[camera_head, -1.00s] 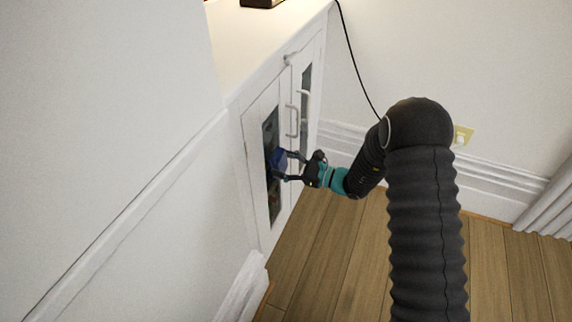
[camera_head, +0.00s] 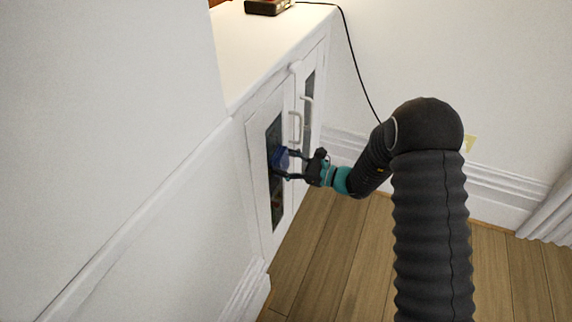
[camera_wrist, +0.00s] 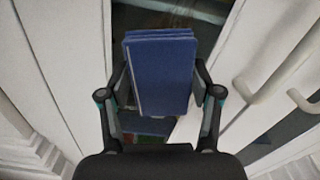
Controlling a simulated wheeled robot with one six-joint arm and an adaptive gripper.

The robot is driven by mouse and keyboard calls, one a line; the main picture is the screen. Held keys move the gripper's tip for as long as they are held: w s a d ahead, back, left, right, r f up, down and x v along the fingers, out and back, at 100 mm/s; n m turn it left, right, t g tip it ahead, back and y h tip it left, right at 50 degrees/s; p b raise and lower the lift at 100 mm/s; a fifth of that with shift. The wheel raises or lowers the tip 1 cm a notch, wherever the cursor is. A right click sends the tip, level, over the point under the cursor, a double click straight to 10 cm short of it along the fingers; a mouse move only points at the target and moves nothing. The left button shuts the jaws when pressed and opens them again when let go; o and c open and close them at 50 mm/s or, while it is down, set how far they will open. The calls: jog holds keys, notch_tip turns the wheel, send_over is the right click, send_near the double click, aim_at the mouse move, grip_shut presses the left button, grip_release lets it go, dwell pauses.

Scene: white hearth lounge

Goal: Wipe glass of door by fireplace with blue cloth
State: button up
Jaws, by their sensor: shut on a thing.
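The blue cloth (camera_head: 281,157) is folded into a flat pad. My gripper (camera_head: 287,166) is shut on it and holds it at the glass of the nearer cabinet door (camera_head: 276,203). In the wrist view the cloth (camera_wrist: 160,75) stands between the two fingers of my gripper (camera_wrist: 160,98) and covers the middle of the dark glass (camera_wrist: 150,18). I cannot tell whether the cloth touches the glass. The white door frame (camera_head: 259,190) surrounds the pane. Coloured things show dimly behind the glass.
Bar handles stand out from the doors, one on the nearer door (camera_head: 296,127) and one on the farther door (camera_head: 307,86). A dark box (camera_head: 268,6) sits on the white cabinet top (camera_head: 262,55). A black cable (camera_head: 358,70) runs down the wall. Wooden floor (camera_head: 330,250) is clear before the cabinet.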

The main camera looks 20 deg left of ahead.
aim_at(274, 135)
jog(key=shift+a+r+p, duration=0.2)
jog(key=shift+r+p, duration=0.8)
jog(key=shift+r, duration=3.55)
jog(key=shift+d+f+b, duration=0.2)
jog(key=shift+f+b, duration=1.4)
jog(key=shift+f, duration=0.05)
jog(key=shift+a+f+b, duration=0.15)
jog(key=shift+f+b, duration=1.15)
jog(key=shift+f, duration=0.2)
jog(key=shift+f+b, duration=2.5)
jog(key=shift+f, duration=0.55)
